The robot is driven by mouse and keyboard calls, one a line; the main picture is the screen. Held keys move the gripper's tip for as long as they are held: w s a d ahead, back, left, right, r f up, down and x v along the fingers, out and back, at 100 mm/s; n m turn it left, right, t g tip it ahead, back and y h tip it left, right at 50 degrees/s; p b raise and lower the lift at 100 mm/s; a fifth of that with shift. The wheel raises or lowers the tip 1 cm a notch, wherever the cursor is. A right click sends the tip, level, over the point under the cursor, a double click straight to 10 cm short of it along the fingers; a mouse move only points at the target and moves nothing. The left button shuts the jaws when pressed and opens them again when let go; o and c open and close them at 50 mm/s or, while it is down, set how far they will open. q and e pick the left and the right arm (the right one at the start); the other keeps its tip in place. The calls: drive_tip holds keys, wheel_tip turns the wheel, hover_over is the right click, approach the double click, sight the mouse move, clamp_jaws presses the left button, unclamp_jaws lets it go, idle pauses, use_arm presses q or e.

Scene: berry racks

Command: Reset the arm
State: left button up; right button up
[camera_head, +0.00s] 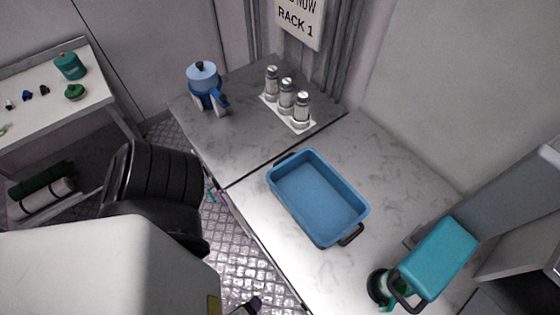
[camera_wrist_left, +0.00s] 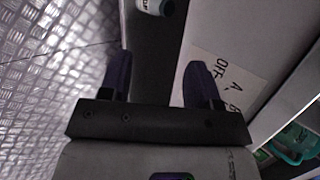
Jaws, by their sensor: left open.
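My left gripper (camera_wrist_left: 157,72) shows in the left wrist view with its two dark fingers spread wide. Nothing is held between them; a dark gap and part of a pale surface lie beyond. In the head view my left arm comes in from the left as a white link and a black joint. It hangs over the floor left of the counter, and its gripper is mostly hidden there. My right gripper is not in view.
A blue tray (camera_head: 282,189) sits empty on the marbled counter (camera_head: 395,180). A blue-lidded pot (camera_head: 203,82) and a rack of several shakers (camera_head: 286,96) stand behind. A teal container (camera_head: 440,255) is front right. A side table (camera_head: 50,110) stands left. Patterned floor (camera_head: 240,255) is open between.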

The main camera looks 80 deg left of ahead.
use_arm(q)
drive_tip(key=w+a+r+n+h+p, duration=0.2)
drive_tip(key=w+a+r+n+p, duration=0.1)
drive_tip(key=r+p, duration=0.7)
drive_tip(key=w+a+r+n+g+h+p, duration=0.1)
drive_tip(key=w+a+r+n+p, duration=0.3)
drive_tip(key=r+p, duration=0.6)
drive_tip(key=w+a+r+n+h+p, duration=0.3)
drive_tip(key=w+r+p, duration=0.4)
drive_tip(key=r, duration=1.7)
drive_tip(key=a+p, duration=0.1)
drive_tip(key=p, duration=0.2)
drive_tip(key=shift+w+a+n+g, duration=0.15)
drive_tip(key=shift+a+n+g, duration=0.25)
